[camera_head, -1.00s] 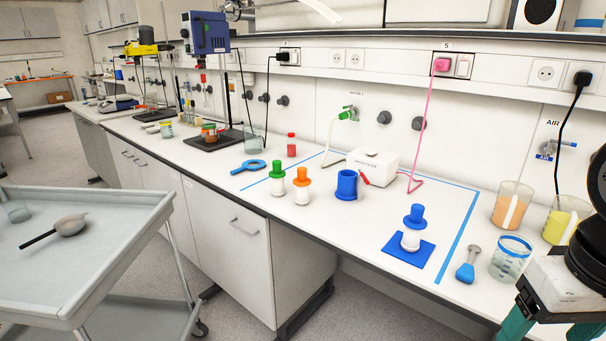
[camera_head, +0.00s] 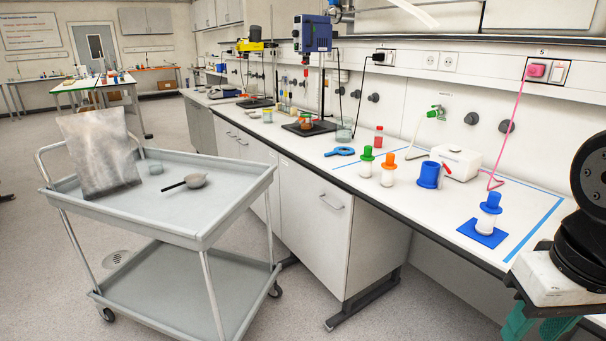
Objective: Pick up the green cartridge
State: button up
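The green cartridge (camera_head: 367,161) stands upright on the white bench, with a green flanged cap and a white body. An orange cartridge (camera_head: 388,170) of the same shape stands just right of it. A blue-capped cartridge (camera_head: 488,213) stands on a blue square mat (camera_head: 469,231) nearer to me. My gripper's fingers are not in view. Only part of my own arm shows at the right edge, apart from the cartridges.
A blue cup-shaped holder (camera_head: 430,175) and a white box (camera_head: 456,161) stand right of the cartridges. A blue ring-shaped tool (camera_head: 340,151) and a red bottle (camera_head: 378,136) are behind. A grey cart (camera_head: 240,186) stands on the floor at left, close to the bench (camera_head: 350,192).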

aim_at(367, 159)
jog(key=u, duration=1.15)
jog(key=i, duration=1.25)
jog(key=z, duration=0.65)
jog(key=i, duration=0.65)
jog(key=z, duration=1.15)
jog(key=i, duration=0.5)
jog(key=z, duration=0.5)
